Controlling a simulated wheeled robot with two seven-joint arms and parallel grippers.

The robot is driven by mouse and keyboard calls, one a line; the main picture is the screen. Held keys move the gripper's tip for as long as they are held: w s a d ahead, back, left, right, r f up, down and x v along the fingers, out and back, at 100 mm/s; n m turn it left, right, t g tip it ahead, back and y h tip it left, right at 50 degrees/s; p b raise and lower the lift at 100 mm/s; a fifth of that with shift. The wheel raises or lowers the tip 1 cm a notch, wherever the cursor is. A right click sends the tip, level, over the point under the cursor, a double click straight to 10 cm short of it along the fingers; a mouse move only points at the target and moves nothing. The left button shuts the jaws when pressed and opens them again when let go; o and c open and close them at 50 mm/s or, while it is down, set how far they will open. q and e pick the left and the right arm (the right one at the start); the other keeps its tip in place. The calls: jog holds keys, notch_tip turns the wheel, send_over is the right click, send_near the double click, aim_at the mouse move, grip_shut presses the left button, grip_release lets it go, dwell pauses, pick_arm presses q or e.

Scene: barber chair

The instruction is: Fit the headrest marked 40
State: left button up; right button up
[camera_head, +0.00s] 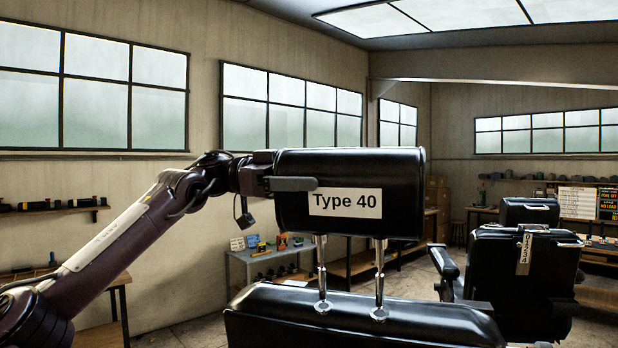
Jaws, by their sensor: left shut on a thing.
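The black headrest (350,228) has a white label reading "Type 40". It is upright above the black backrest (275,322) of the near barber chair. Its two metal posts (380,272) point down and meet the collars on top of the backrest. I cannot tell how deep they sit in them. A clear gap shows between headrest and backrest. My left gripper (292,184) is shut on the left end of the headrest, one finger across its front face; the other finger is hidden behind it. My right gripper is not in view.
A second black chair (520,270) with its own headrest and a numbered tag stands at the right. A grey bench (265,258) with small items is behind, at the left wall. Shelves and signs (580,202) line the far right. Space above the headrest is free.

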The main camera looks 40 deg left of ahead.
aim_at(310, 199)
pick_arm(q)
jog(key=shift+w+f, duration=0.1)
jog(key=shift+f, duration=0.4)
jog(key=shift+w+a+f+b, duration=0.1)
jog(key=shift+f+b, duration=0.1)
jog(key=shift+f, duration=0.55)
jog(key=shift+w+a+f+b, duration=0.1)
jog(key=shift+f+b, duration=0.05)
jog(key=shift+f, duration=0.55)
jog(key=shift+w+a+f, duration=0.1)
jog(key=shift+w+f, duration=0.05)
jog(key=shift+f, duration=0.7)
jog(key=shift+w+f, duration=0.15)
jog(key=shift+f, duration=0.7)
jog(key=shift+w+a+f+b, duration=0.1)
jog(key=shift+w+f+b, duration=0.15)
jog(key=shift+f, duration=0.95)
jog(key=shift+w+a+f+b, duration=0.15)
jog(key=shift+f+b, duration=0.1)
jog(key=shift+f, duration=0.95)
jog(key=o, duration=1.1)
jog(key=shift+d, duration=0.1)
jog(key=shift+o, duration=0.8)
jog(key=shift+s, duration=0.1)
jog(key=b+v, duration=0.3)
jog(key=v, duration=0.4)
jog(key=shift+s+a+b, duration=0.25)
jog(key=shift+b, duration=0.05)
